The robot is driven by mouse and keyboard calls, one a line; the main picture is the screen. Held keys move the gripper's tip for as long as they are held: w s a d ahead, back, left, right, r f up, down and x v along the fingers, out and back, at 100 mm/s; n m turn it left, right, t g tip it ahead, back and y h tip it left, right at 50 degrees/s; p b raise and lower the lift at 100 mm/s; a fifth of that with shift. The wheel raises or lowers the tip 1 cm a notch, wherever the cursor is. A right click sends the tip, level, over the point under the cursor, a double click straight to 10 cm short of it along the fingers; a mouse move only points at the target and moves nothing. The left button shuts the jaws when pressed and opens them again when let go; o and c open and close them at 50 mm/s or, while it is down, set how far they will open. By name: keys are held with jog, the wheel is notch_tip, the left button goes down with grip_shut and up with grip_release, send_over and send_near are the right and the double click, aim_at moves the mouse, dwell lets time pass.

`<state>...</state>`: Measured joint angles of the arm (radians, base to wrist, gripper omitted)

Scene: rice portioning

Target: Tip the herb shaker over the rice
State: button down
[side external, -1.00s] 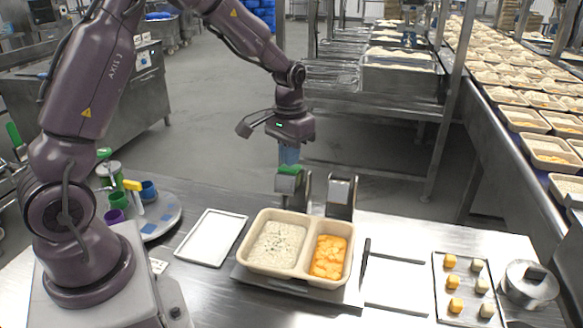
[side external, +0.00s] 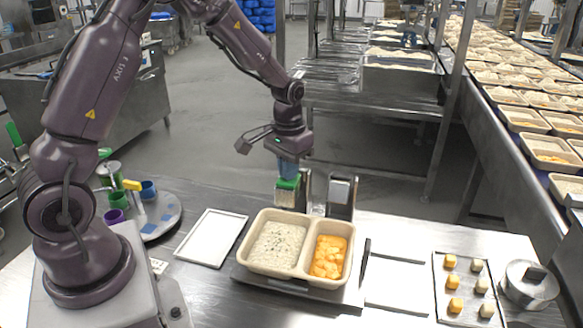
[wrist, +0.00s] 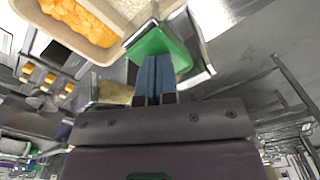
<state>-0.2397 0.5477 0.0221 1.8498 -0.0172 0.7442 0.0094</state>
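The herb shaker (side external: 287,184) has a green top and stands upright behind the tray, beside metal holders. My gripper (side external: 288,172) points down with its blue fingers close together on the shaker's top. The wrist view shows the fingers (wrist: 155,78) against the green top (wrist: 158,48); their inner contact is hidden. I cannot tell whether the shaker's base touches the table. The rice (side external: 277,245) fills the left compartment of the beige tray (side external: 299,268) and carries dark green specks. Orange food (side external: 329,256) fills the right compartment.
A metal holder (side external: 341,197) stands close to the right of the shaker. A white board (side external: 211,238) lies left of the tray. A pan of food pieces (side external: 466,285) and a round lidded pot (side external: 528,287) are at right. Coloured cups stand on a round platter (side external: 160,219) at left.

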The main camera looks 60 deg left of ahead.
jog(key=shift+s+d+f, duration=0.15)
jog(key=shift+f, duration=0.35)
jog(key=shift+s+d+f, duration=0.1)
jog(key=shift+f, duration=0.4)
jog(key=shift+r, duration=0.1)
jog(key=shift+w+a+r, duration=0.2)
jog(key=shift+r, duration=0.85)
jog(key=shift+w+a+r, duration=0.2)
jog(key=shift+r, duration=0.8)
jog(key=shift+w+a+r, duration=0.2)
jog(key=shift+r, duration=0.85)
jog(key=shift+r, duration=0.1)
notch_tip(320, 180, up, 6)
jog(key=shift+f, duration=3.1)
jog(key=shift+f, duration=0.1)
